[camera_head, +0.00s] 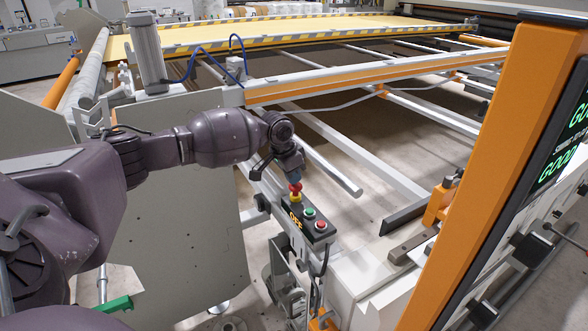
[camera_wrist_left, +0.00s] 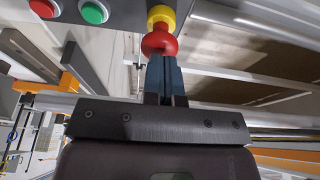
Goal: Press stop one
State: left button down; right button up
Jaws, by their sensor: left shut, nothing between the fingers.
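The emergency stop, a red mushroom head (camera_head: 295,189) on a yellow collar (camera_head: 296,198), stands at the far end of a dark control box (camera_head: 303,230). In the left wrist view the red head (camera_wrist_left: 159,44) and yellow collar (camera_wrist_left: 161,15) are straight ahead of the fingers. My left gripper (camera_head: 295,180) points down at the red head with its fingers shut and empty. Its tips (camera_wrist_left: 162,60) are at the head, touching or very nearly so; I cannot tell which. My right gripper is not in view.
A green button (camera_head: 309,213) and a red button (camera_head: 321,225) sit on the same box, close to the stop. An orange post with a screen (camera_head: 510,150) rises at the right. A beige panel (camera_head: 190,245) stands below my left arm. Gantry rails (camera_head: 330,85) lie behind.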

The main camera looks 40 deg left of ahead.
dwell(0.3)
pick_arm(q)
jog(key=shift+f, duration=0.1)
jog(key=shift+s+f, duration=0.1)
jog(key=shift+f, duration=0.9)
